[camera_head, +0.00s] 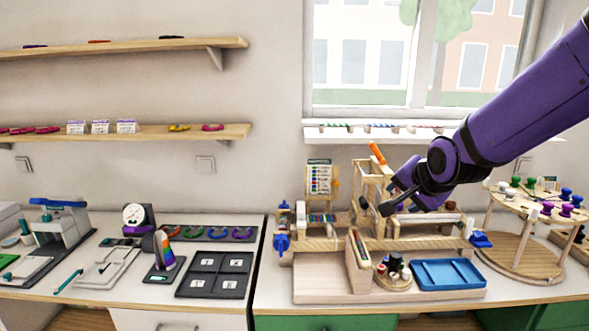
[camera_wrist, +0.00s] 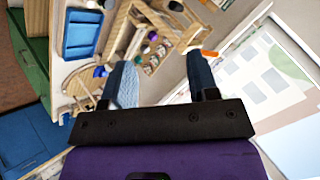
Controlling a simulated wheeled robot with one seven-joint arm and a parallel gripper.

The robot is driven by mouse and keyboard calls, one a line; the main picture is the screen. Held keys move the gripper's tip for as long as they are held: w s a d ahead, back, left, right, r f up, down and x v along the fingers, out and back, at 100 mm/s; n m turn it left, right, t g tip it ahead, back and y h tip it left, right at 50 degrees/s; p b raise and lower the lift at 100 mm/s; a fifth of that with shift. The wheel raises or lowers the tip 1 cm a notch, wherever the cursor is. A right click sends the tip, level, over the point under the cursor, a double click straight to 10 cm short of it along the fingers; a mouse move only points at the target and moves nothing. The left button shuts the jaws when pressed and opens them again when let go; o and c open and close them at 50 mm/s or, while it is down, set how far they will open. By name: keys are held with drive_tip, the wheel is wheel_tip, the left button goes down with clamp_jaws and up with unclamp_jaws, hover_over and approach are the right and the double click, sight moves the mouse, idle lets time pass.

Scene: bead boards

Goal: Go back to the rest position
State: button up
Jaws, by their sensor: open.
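My purple arm enters from the right in the head view, and my gripper (camera_head: 386,199) hangs over the wooden bead station (camera_head: 335,283) on the right worktop, near its upright frame. In the wrist view my gripper (camera_wrist: 162,82) has its two blue-grey fingers spread apart with nothing between them. The station's wooden frame (camera_wrist: 143,15) shows beyond the fingers. The dark gripper body hides part of the frame in the head view.
A blue tray (camera_head: 447,274) lies at the station's front right. A round wooden stand (camera_head: 521,257) with colored pegs is at the far right. A dark sorting board (camera_head: 214,274) lies on the left worktop. A window (camera_head: 410,60) and shelves (camera_head: 130,133) are behind.

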drive_tip(key=s+d+r+n+g, duration=0.1)
drive_tip(key=s+d+r+n, duration=0.1)
drive_tip(key=s, duration=0.7)
drive_tip(key=s+d+r+n+g, duration=0.1)
drive_tip(key=s+n, duration=0.3)
drive_tip(key=s, duration=0.5)
drive_tip(key=s+d+r+n+g+h, duration=0.1)
drive_tip(key=s+d+r+n+g, duration=0.1)
drive_tip(key=s, duration=0.6)
wheel_tip(320, 180, up, 2)
drive_tip(key=shift+s+d+r+n, duration=0.1)
drive_tip(key=shift+s+d+n, duration=0.35)
drive_tip(key=shift+d, duration=0.55)
drive_tip(key=shift+w, duration=0.1)
